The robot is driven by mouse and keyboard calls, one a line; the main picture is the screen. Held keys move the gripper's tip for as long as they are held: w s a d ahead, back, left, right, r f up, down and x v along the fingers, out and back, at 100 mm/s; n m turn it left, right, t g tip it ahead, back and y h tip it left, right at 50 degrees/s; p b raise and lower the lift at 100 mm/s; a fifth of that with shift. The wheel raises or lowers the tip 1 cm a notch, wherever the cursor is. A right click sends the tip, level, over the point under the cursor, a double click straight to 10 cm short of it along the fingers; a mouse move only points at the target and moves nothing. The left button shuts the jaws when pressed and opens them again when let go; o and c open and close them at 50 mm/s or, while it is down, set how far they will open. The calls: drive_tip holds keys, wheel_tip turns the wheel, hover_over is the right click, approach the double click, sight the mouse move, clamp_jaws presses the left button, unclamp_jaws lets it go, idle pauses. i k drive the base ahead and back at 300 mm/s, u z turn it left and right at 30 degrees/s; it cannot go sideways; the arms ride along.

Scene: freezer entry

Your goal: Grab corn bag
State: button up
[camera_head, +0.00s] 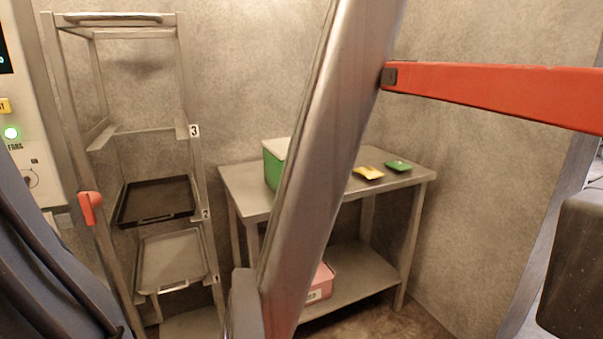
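A small yellow packet (369,173), which by its colour may be the corn bag, lies flat on top of a metal table (245,193) against the back wall. A small green packet (398,166) lies just right of it, apart from it. No label is readable on either packet. My gripper cannot be made out in this view, so its place relative to the packets does not show.
A large slanted metal bar (322,140) crosses the middle and hides part of the table. A red bar (490,92) extends right from it. A green box (273,165) stands on the table, a pink box (319,284) below. A rack (188,150) with trays stands left.

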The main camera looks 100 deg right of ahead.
sight(366, 172)
drive_tip(key=z, duration=4.2)
drive_tip(key=i, duration=0.95)
drive_tip(key=z, duration=0.5)
drive_tip(key=i, duration=0.85)
drive_tip(key=z, duration=0.1)
